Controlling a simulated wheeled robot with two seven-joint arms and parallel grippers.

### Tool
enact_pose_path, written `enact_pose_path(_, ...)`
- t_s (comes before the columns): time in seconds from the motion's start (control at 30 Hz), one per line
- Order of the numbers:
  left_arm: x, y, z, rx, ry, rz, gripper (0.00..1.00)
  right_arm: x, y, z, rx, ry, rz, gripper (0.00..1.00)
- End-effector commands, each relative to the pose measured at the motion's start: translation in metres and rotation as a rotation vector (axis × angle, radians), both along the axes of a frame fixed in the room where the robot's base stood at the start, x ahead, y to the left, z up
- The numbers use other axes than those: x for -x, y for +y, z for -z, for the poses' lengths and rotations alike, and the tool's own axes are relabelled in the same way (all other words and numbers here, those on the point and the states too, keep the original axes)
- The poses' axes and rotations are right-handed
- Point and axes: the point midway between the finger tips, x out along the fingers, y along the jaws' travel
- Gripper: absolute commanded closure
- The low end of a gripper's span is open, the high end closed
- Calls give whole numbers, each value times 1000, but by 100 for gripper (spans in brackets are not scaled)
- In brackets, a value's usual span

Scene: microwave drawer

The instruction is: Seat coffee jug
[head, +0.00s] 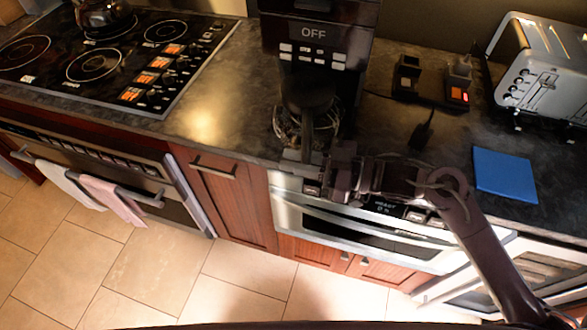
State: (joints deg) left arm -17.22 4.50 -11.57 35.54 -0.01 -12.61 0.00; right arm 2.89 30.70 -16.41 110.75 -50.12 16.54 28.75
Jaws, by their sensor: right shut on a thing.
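The coffee jug (290,127) is clear glass with a dark top and handle. It is low in front of the black coffee maker (314,62), whose display reads OFF. My right gripper (313,163) reaches in from the right and is shut on the jug at its front side, where the handle is. The fingers and wrist hide most of the handle. The dark maker and jug top blend together, so I cannot tell whether the jug is fully inside the maker. My left gripper is out of view.
A cooktop (120,55) with a kettle (104,14) is at the left. A toaster (540,70), power outlets (457,92) and a blue mat (504,174) are at the right. A microwave drawer (360,226) sits below the counter. The counter (215,95) left of the maker is bare.

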Motion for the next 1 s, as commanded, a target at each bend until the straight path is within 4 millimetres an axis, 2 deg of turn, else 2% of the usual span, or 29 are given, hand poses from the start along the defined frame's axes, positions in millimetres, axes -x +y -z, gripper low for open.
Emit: enact_pose_path(1.0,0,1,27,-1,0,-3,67,-77,-25,-1,-1,-7,1,100)
